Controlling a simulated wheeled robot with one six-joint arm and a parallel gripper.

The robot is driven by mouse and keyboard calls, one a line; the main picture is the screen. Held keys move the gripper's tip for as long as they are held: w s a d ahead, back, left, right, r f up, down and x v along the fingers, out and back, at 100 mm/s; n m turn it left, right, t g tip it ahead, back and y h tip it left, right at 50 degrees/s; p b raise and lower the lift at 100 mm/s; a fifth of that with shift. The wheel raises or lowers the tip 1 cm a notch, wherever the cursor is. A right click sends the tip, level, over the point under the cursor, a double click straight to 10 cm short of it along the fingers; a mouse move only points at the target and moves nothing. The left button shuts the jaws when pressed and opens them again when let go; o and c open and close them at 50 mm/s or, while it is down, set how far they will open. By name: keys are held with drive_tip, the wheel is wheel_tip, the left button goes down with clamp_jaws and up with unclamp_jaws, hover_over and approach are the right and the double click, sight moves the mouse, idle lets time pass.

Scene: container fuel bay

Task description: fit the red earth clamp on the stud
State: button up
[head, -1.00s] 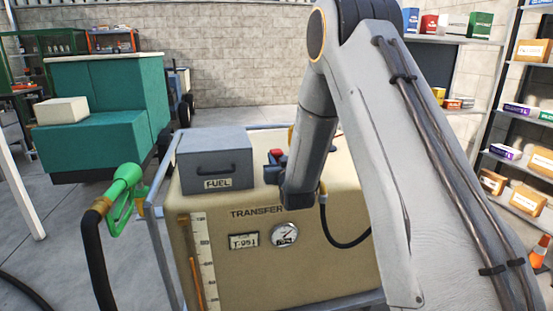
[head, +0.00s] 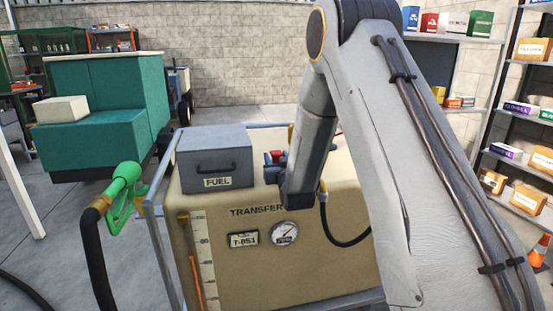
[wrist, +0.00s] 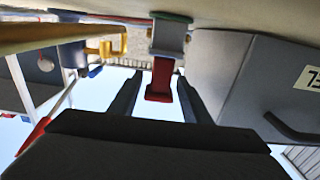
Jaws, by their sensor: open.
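In the wrist view a red piece, which looks like the red earth clamp (wrist: 160,80), stands out from a grey block (wrist: 169,38) at the tank surface. My gripper (wrist: 158,78) is open, with one dark finger on each side of the red piece; I see gaps and no clear contact. In the head view a small red part (head: 276,156) shows beside the end of my arm, above the beige transfer tank (head: 340,205). My arm hides most of the gripper there. I cannot make out the stud.
A grey FUEL box (head: 214,160) stands on the tank left of my arm, and it also shows in the wrist view (wrist: 250,85). A green fuel nozzle (head: 125,185) hangs at the tank's left. A black cable (head: 345,243) loops at the tank front. Stocked shelves stand at right.

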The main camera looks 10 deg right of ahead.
drive_tip(key=s, duration=0.7)
drive_tip(key=shift+s, duration=0.35)
drive_tip(key=s+r+g+p, duration=0.1)
drive_tip(key=s+g+p, duration=0.7)
drive_tip(key=s+g, duration=1)
drive_tip(key=s, duration=2.2)
drive_tip(key=shift+s+p, duration=0.4)
drive_tip(key=shift+a, duration=0.1)
